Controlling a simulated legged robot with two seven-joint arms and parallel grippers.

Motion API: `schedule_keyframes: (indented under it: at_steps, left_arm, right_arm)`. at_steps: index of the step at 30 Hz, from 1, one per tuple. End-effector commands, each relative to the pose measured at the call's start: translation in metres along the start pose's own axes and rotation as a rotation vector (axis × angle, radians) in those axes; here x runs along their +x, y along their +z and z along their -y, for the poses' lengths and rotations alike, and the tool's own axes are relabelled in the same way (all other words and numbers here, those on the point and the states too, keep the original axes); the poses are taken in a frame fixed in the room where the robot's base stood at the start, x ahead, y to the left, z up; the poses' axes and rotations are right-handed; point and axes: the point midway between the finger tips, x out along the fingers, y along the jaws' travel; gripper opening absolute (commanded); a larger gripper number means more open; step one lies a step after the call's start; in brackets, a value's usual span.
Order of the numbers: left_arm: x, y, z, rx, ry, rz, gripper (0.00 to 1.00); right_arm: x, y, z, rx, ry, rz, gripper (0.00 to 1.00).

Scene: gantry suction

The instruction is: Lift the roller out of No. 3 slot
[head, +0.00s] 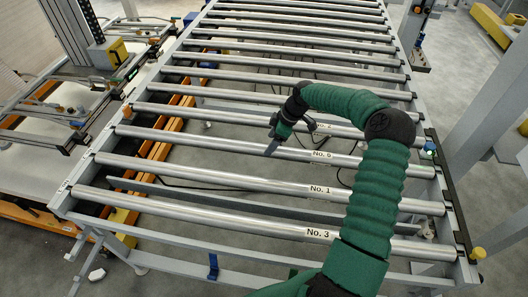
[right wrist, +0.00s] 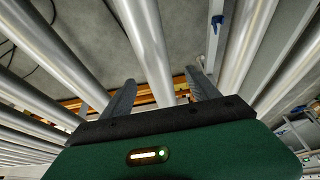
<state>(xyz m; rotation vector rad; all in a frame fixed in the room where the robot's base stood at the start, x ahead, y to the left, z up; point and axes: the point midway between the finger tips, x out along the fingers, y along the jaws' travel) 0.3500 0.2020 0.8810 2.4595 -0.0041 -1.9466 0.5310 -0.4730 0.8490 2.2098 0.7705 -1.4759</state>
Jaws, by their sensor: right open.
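The No. 3 roller (head: 200,211) is a long silver tube, the nearest one in the rack. It lies across the frame with both ends at the side rails, and its label shows near the middle. My right arm crosses in front of part of it. My left gripper is out of view.
A grey side rail (head: 72,190) bounds the left. A blue clamp (head: 213,266) sits on the front beam. Grey posts stand at the right.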

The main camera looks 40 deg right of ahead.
Motion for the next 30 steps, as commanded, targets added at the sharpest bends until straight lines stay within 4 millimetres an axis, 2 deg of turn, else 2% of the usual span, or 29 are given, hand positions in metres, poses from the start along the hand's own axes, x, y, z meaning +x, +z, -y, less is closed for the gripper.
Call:
schedule_keyframes:
  at_steps: [9, 12, 18, 30]
  left_arm:
    - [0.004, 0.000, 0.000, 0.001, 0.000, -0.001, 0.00]
    - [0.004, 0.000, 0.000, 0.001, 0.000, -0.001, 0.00]
    - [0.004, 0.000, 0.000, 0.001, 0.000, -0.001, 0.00]
    - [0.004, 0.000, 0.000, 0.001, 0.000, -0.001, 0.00]
  right_arm:
    - [0.049, -0.001, 0.001, -0.001, -0.001, 0.001, 0.70]
    - [0.056, -0.002, 0.001, -0.001, 0.002, 0.002, 0.70]
    - [0.056, 0.000, 0.000, 0.000, 0.001, 0.001, 0.68]
    - [0.056, 0.001, -0.001, 0.001, 0.001, 0.002, 0.16]
